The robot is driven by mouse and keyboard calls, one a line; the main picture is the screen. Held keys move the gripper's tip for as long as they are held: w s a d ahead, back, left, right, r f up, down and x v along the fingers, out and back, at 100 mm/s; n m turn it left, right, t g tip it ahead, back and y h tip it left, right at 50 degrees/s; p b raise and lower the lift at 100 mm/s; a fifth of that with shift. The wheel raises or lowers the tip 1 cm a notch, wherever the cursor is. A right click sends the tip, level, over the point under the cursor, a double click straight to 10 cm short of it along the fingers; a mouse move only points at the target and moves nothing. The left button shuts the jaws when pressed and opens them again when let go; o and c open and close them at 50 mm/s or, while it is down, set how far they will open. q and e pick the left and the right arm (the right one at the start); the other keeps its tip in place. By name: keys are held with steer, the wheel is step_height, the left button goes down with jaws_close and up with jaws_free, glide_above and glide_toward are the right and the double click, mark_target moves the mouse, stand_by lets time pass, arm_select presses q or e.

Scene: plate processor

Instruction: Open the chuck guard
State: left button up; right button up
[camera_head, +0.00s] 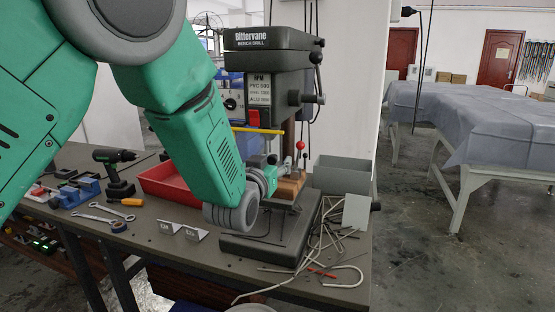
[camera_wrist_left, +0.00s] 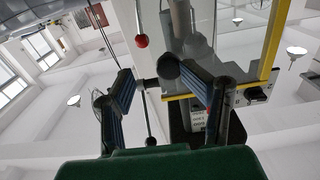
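The bench drill (camera_head: 268,80) stands on the workbench. Its chuck guard (camera_head: 257,130) shows in the head view as a yellow-edged part in front of the drill, largely hidden by my arm. In the left wrist view the guard (camera_wrist_left: 270,45) is a clear panel with a yellow frame, at upper right. My right gripper is not in view.
A red tray (camera_head: 165,186), a cordless drill (camera_head: 115,170) and a blue vise (camera_head: 80,193) lie left on the bench. A grey bin (camera_head: 342,174) and loose rods are right of the drill base (camera_head: 265,245). A red-knobbed lever (camera_wrist_left: 142,41) is close to the fingers.

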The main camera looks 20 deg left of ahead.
arm_select(q)
steer(key=shift+w+a+f, duration=0.25)
steer(key=shift+w+a, duration=0.75)
steer(key=shift+w, duration=0.15)
steer(key=shift+s+d+r, duration=0.1)
steer(key=shift+d, duration=0.05)
steer(key=shift+s+d+r, duration=0.1)
steer(key=shift+s+d, duration=0.05)
steer(key=shift+d, duration=0.5)
jaws_close()
